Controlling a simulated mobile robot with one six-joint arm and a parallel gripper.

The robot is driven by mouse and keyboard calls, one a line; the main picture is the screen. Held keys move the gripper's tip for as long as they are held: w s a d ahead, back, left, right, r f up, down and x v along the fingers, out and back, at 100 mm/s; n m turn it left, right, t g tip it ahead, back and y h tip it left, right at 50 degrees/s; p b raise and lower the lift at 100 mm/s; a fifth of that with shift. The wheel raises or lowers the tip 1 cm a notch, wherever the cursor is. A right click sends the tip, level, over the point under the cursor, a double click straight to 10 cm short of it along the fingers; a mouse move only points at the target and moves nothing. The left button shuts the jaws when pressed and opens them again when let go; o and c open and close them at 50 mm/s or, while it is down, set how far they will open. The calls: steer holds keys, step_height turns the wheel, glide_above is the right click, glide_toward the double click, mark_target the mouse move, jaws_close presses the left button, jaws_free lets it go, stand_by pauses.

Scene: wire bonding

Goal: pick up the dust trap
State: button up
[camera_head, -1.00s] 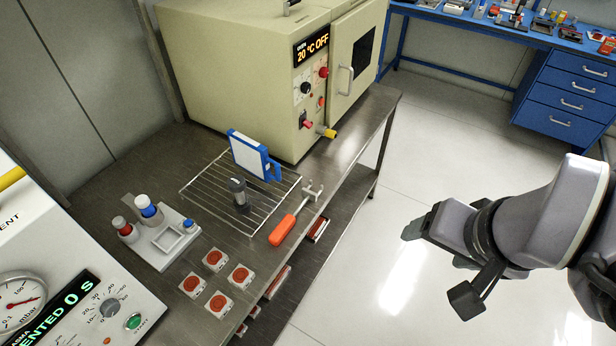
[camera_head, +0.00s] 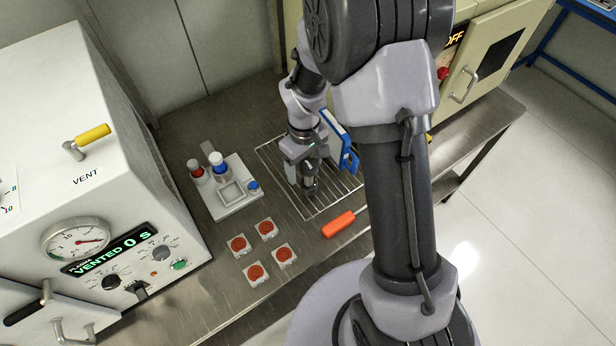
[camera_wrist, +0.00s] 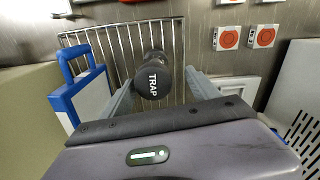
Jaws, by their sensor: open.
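The dust trap (camera_wrist: 153,80) is a dark cylinder with a cap marked TRAP, standing on a wire rack (camera_wrist: 95,40). In the wrist view it sits between the two fingers of my gripper (camera_wrist: 160,88), nearer the left finger. The fingers are open, with a gap on the right side. In the head view my gripper (camera_head: 306,178) points down over the rack, and the trap (camera_head: 310,193) is partly hidden by it. I cannot tell whether a finger touches the trap.
A blue-framed white panel (camera_head: 337,140) stands close beside my gripper. A white holder (camera_head: 238,204) with bottles, several red-topped blocks (camera_head: 267,229) and an orange-handled tool (camera_head: 339,224) lie near the rack. The oven (camera_head: 490,50) stands behind; a vented chamber (camera_head: 90,130) is at left.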

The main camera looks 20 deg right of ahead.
steer(key=f, duration=0.1)
steer(key=f+b, duration=0.1)
steer(key=f, duration=0.1)
steer(key=d+f+b, duration=0.1)
steer(key=f, duration=0.1)
steer(key=shift+s+f, duration=0.2)
steer(key=shift+s, duration=0.05)
steer(key=shift+r, duration=0.15)
steer(key=shift+c, duration=0.2)
jaws_close()
